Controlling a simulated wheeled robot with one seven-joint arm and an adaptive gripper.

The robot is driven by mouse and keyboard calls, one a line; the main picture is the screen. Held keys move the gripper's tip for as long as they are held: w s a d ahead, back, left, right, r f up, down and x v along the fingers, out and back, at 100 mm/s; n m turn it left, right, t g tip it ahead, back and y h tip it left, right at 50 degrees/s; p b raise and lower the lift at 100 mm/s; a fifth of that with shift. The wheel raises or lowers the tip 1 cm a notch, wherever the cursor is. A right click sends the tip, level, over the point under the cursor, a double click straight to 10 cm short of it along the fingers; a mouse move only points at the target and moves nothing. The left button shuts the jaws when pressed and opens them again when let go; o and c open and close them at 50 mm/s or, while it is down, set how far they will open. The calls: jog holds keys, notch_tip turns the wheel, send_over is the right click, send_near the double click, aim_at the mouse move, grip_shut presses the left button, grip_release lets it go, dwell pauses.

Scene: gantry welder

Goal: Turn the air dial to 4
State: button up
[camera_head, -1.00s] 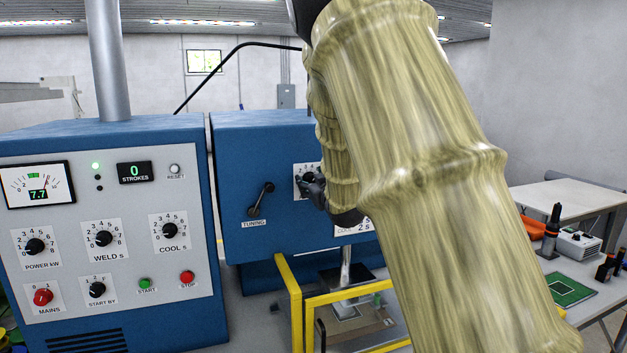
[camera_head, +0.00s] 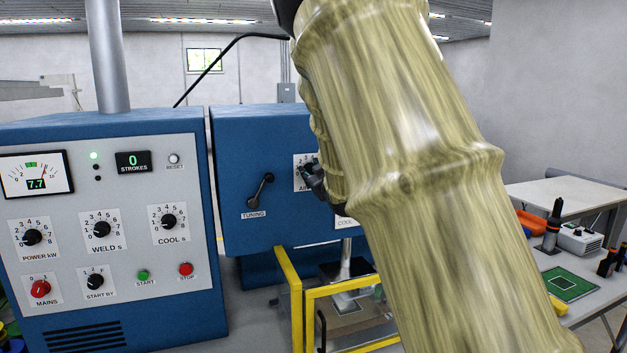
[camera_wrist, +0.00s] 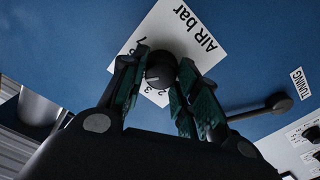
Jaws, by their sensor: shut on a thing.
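The air dial (camera_wrist: 161,72) is a black round knob on a white plate marked "AIR bar" (camera_wrist: 187,27), which looks turned round in the wrist view. My gripper (camera_wrist: 160,80) has its two dark green fingers on either side of the knob and is shut on it. Part of the printed scale shows beside the knob, but my fingers cover much of it, and I cannot tell the setting. In the head view my gripper (camera_head: 314,179) is at the air plate (camera_head: 302,162), and my arm hides most of the dial.
The tuning crank (camera_head: 261,192) sits left of the air dial on the blue panel (camera_head: 236,150). The left cabinet has power, weld and cool dials (camera_head: 168,222). A yellow-framed guard (camera_head: 290,300) stands below. A side table (camera_head: 565,195) is at the right.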

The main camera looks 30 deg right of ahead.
jog(key=n+b, duration=0.2)
jog(key=shift+f+b, duration=0.25)
jog(key=shift+b, duration=0.15)
jog(key=shift+r+n+b, duration=0.15)
jog(key=shift+n+b, duration=0.85)
jog(key=shift+b, duration=0.25)
jog(key=o, duration=1)
jog(key=shift+r, duration=0.1)
jog(key=v, duration=1.2)
